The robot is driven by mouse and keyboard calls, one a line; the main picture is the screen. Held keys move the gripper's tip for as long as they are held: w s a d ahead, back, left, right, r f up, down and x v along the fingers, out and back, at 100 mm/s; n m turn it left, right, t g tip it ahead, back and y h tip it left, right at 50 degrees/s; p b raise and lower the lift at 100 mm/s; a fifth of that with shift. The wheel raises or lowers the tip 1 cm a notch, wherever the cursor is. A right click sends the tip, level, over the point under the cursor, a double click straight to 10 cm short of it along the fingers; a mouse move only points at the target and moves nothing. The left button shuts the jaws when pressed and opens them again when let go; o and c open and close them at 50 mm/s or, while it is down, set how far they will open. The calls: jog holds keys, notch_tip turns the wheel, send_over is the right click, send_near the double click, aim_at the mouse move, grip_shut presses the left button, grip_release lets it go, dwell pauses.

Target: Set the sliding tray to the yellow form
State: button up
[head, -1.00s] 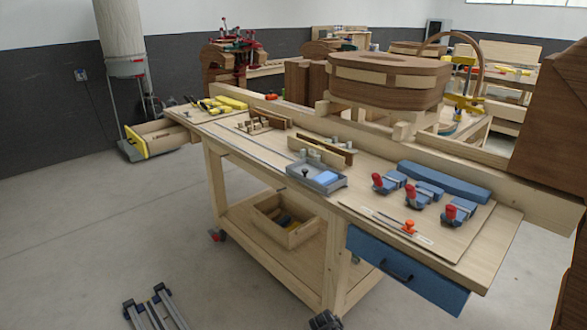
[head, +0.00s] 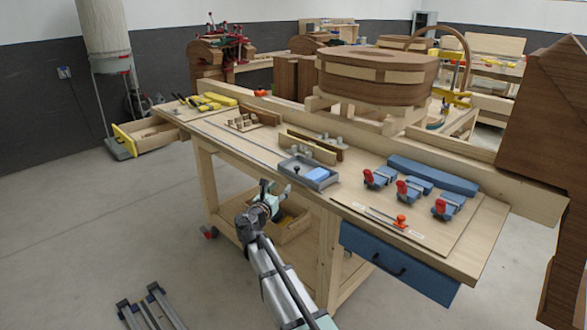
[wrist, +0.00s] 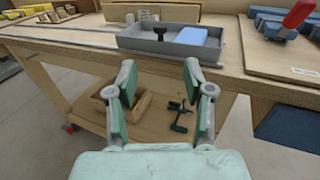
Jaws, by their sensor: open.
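The sliding tray (head: 297,176) is a shallow grey tray with a dark knob and a blue block inside, at the front edge of the workbench. It also shows in the wrist view (wrist: 135,42). A long slot runs left from it along the bench top. The yellow form (head: 214,99) is a group of yellow pieces at the far left end of the bench. My gripper (head: 276,193) is open and empty, just in front of and below the tray, apart from it. In the wrist view its fingers (wrist: 160,85) frame the bench's front edge below the tray.
Wooden forms with pegs (head: 243,123) stand mid-bench behind the slot. Blue forms with red clamps (head: 410,188) are to the right.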

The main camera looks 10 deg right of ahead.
aim_at(296, 168)
jog(key=p+x, duration=0.4)
jog(key=x, duration=1.2)
jog(key=shift+w+p, duration=0.2)
jog(key=shift+p, duration=0.2)
jog(key=shift+w+d, duration=0.35)
jog(key=shift+w, duration=0.1)
jog(key=shift+c, duration=0.4)
grip_shut()
